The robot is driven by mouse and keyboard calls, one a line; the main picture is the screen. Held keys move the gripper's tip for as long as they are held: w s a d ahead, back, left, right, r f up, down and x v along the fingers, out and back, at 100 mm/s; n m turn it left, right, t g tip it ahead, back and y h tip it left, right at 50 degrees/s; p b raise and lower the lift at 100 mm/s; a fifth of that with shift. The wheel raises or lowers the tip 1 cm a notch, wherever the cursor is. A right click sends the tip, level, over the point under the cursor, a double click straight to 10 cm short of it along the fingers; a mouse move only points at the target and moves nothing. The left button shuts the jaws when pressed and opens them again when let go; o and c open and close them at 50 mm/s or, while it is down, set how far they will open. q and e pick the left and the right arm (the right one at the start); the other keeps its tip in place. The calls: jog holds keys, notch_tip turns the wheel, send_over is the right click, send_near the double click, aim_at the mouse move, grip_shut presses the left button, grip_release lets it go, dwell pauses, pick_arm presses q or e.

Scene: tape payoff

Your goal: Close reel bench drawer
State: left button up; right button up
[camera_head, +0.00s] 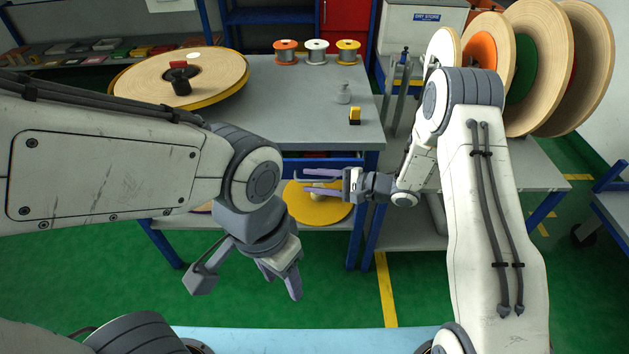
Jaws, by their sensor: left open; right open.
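The reel bench (300,104) has a grey top and blue legs and stands in the middle. Under its top front edge is a dark blue drawer area (295,165), partly hidden by my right gripper; I cannot tell clearly how far the drawer stands out. My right gripper (308,181) is open, its fingers pointing left, just in front of the bench below the top. A thin grey bar shows near its fingers; I cannot tell if they touch. My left gripper (246,287) is open and empty, lower and nearer, pointing down over the green floor.
A large tape reel (225,80) lies on the bench's left side. Small spools (317,50), a yellow item (354,116) and a clear bottle (344,93) stand on top. A yellow disc reel (320,208) lies on the lower shelf. Large upright reels (545,60) stand at right.

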grip_shut()
jog(key=shift+d, duration=0.1)
dwell(1.2)
